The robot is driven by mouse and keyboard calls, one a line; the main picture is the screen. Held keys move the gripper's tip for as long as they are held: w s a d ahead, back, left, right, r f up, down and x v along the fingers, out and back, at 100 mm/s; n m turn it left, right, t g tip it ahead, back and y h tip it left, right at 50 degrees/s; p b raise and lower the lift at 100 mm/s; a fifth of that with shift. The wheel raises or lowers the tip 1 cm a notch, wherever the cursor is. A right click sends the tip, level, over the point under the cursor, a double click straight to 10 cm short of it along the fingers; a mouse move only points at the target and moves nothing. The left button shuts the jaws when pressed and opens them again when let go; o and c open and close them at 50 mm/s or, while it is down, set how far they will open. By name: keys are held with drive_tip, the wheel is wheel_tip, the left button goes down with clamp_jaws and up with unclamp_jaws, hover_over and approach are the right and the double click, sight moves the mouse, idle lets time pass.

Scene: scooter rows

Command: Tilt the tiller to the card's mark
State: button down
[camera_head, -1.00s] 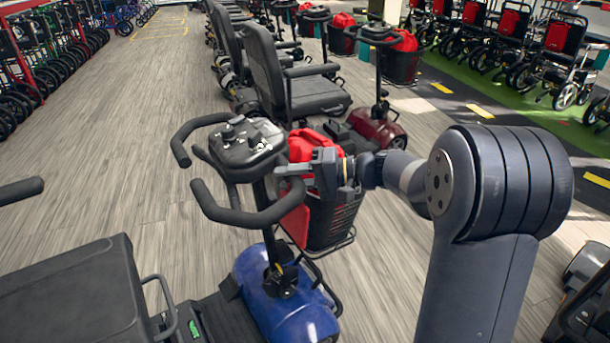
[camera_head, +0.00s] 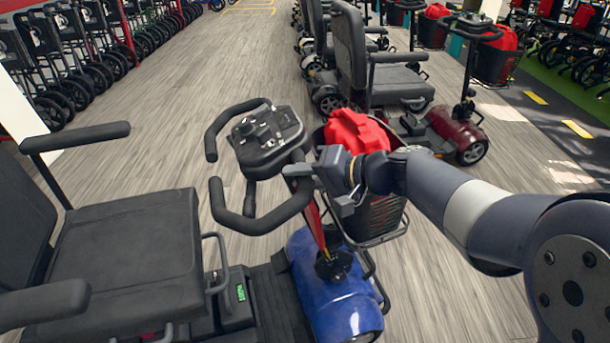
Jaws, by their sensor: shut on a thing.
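The blue scooter's tiller has a dark control head (camera_head: 266,138) with looped black handlebars. Its stem (camera_head: 317,222) rises from the blue front cowl (camera_head: 335,290) and leans left, toward the seat. My gripper (camera_head: 299,171) comes from the right and is shut on the tiller just below the control head. The exact grip spot is partly hidden by the fingers. A small green-marked panel (camera_head: 240,292) sits on a dark box by the seat; its writing is too small to read. I cannot make out a card's mark.
The scooter's seat (camera_head: 130,245) fills the lower left. A black basket (camera_head: 385,215) with a red bag (camera_head: 355,140) hangs in front of the tiller, close to my gripper. More scooters stand behind. Open wood floor (camera_head: 200,70) lies at the upper left.

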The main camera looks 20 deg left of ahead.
drive_tip(key=c, duration=1.1)
unclamp_jaws()
drive_tip(key=shift+d, duration=0.1)
drive_tip(key=p+v, duration=0.1)
drive_tip(key=v, duration=0.9)
drive_tip(key=shift+s+d+r+p, duration=0.1)
drive_tip(key=shift+d+r+p, duration=0.05)
drive_tip(key=shift+d+p, duration=0.2)
